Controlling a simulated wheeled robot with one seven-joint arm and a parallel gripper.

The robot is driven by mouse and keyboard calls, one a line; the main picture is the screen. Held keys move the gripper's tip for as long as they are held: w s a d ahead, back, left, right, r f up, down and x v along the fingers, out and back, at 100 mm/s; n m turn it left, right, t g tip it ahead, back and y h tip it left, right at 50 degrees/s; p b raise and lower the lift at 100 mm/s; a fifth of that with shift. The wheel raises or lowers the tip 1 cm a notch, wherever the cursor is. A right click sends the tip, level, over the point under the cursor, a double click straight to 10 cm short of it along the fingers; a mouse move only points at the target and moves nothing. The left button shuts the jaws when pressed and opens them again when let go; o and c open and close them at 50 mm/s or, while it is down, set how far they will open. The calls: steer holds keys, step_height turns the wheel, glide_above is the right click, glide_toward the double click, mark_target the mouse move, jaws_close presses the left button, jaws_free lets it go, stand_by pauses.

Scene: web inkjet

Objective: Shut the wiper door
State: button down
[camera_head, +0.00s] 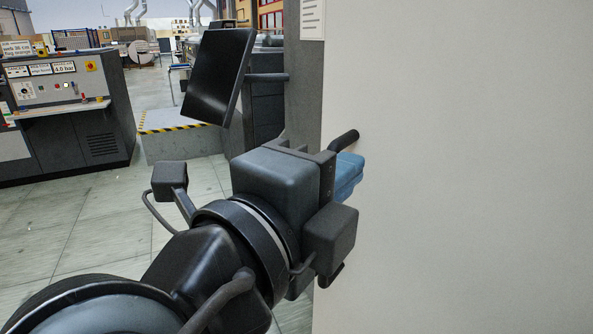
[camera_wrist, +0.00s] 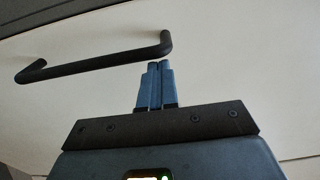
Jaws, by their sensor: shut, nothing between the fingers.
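The wiper door is most likely the large off-white panel (camera_head: 460,190) that fills the right of the head view. It also fills much of the wrist view (camera_wrist: 230,70). It carries a black bar handle (camera_head: 345,140), seen whole in the wrist view (camera_wrist: 95,62). My gripper (camera_wrist: 160,66) has blue fingers, shut together and empty. Their tips are just below the handle's right end in the wrist view, beside the bar and not around it. I cannot tell whether they touch the panel. In the head view my gripper (camera_head: 352,165) is partly hidden by my wrist.
A dark monitor (camera_head: 218,75) on an arm stands left of the panel's edge. A control console (camera_head: 65,110) is at the far left. A grey step (camera_head: 185,140) with yellow-black edging lies behind. The tiled floor (camera_head: 90,225) between is clear.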

mark_target(373, 150)
steer(key=p+x, duration=0.1)
steer(key=x, duration=0.3)
steer(key=shift+d, duration=0.1)
steer(key=shift+w, duration=0.1)
steer(key=shift+w+d, duration=0.1)
steer(key=shift+d, duration=0.05)
